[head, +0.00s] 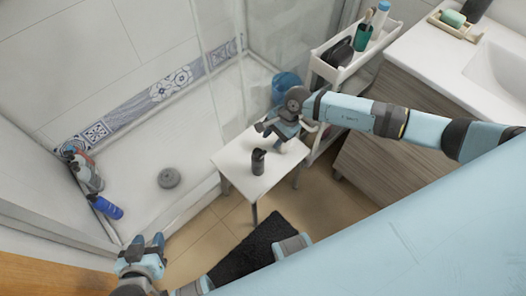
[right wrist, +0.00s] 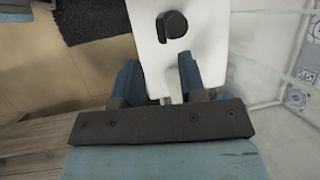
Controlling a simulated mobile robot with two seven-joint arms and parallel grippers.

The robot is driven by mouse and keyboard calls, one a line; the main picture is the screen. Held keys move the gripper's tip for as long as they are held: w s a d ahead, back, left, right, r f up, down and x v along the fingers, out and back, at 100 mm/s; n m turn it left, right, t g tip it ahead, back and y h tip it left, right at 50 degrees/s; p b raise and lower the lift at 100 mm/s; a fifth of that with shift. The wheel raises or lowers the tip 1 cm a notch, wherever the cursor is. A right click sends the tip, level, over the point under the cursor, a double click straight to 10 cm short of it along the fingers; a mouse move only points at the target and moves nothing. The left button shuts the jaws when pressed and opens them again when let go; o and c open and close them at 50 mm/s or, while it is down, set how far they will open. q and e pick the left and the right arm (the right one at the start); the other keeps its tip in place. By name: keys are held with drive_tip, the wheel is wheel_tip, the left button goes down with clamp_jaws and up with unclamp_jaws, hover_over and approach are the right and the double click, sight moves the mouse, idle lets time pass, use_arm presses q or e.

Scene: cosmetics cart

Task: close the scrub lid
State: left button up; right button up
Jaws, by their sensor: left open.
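A small dark container (head: 258,161), which I take to be the scrub, stands upright on a white stool (head: 235,158) in the head view. It also shows near the top of the right wrist view (right wrist: 172,24), where a dark rounded part sticks out beside its top; I cannot tell for sure how the lid sits. My right gripper (head: 270,133) is over the stool's back part, behind the container and apart from it. Its blue fingers (right wrist: 159,75) are spread with nothing between them. My left gripper (head: 147,241) is open and empty at the lower left, far from the stool.
A white cart (head: 345,65) with bottles stands behind the stool, near a blue bucket (head: 286,86) and a sink cabinet (head: 385,140). A dark mat (head: 245,250) lies in front. The shower tray (head: 140,180) at left holds a grey round object (head: 169,178) and bottles.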

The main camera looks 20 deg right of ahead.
sight(264, 151)
drive_tip(key=x, duration=0.7)
drive_tip(key=shift+a+f+b, duration=0.25)
drive_tip(key=shift+f+b, duration=0.05)
clamp_jaws()
